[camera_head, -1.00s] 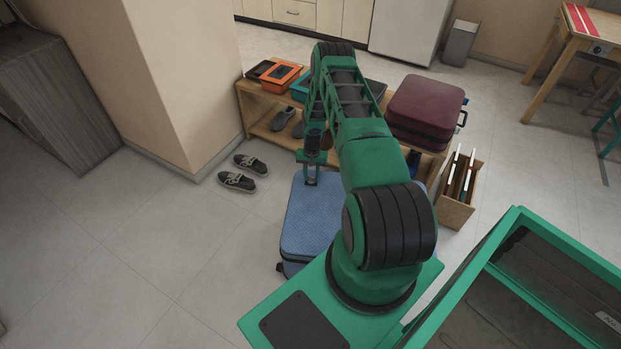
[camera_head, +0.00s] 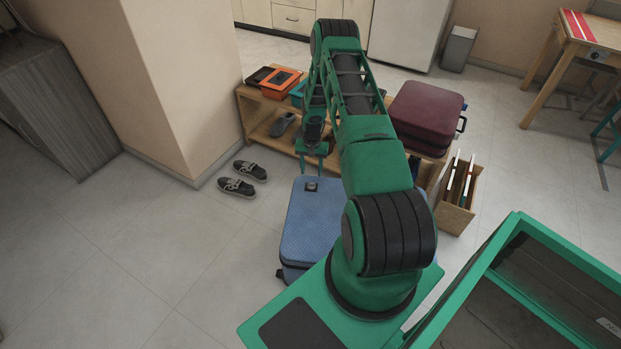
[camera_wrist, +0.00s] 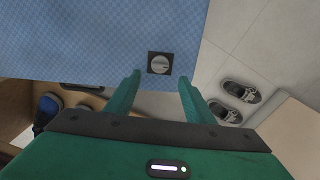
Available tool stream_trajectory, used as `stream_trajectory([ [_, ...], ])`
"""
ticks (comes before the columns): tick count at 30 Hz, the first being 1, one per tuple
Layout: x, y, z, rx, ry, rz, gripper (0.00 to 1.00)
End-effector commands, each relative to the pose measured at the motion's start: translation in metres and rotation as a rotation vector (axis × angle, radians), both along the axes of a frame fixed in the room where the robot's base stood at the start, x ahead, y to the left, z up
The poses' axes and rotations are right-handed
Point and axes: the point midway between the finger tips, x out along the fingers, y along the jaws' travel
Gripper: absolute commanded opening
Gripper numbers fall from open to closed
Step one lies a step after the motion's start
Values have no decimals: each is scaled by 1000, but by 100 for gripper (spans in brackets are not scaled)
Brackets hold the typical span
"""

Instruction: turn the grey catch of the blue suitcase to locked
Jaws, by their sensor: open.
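The blue suitcase (camera_head: 312,226) lies flat on the floor in front of my base, partly hidden by my arm. Its grey catch (camera_head: 311,185) is a small round knob on a dark square plate near the suitcase's far edge. In the wrist view the catch (camera_wrist: 160,63) lies just beyond and between my fingertips, and a slanted bar shows across it. The blue suitcase (camera_wrist: 90,40) fills the upper left there. My gripper (camera_head: 311,172) is open and empty above the far end of the suitcase; its two fingers (camera_wrist: 160,75) show apart from the catch.
A wooden shelf bench (camera_head: 246,108) stands behind, with orange (camera_head: 281,82) and other boxes and a maroon suitcase (camera_head: 428,112) on top. Dark shoes (camera_head: 237,187) lie on the floor left of the blue suitcase. A wooden crate (camera_head: 455,216) stands right. Floor at left is clear.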

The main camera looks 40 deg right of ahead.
Motion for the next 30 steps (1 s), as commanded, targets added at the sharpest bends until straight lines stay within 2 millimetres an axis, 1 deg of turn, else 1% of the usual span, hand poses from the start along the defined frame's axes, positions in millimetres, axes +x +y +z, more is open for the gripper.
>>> stream_trajectory([
  [1, 1, -1, 8, -2, -1, 0, 48],
  [3, 1, 0, 15, -1, -1, 0, 48],
  [6, 0, 0, 21, -1, -1, 0, 48],
  [10, 0, 0, 24, 0, 0, 0, 48],
  [26, 0, 0, 25, 0, 0, 0, 48],
  [28, 1, 0, 31, -4, 0, 4, 48],
  [30, 2, 0, 43, -8, 2, 12, 48],
])
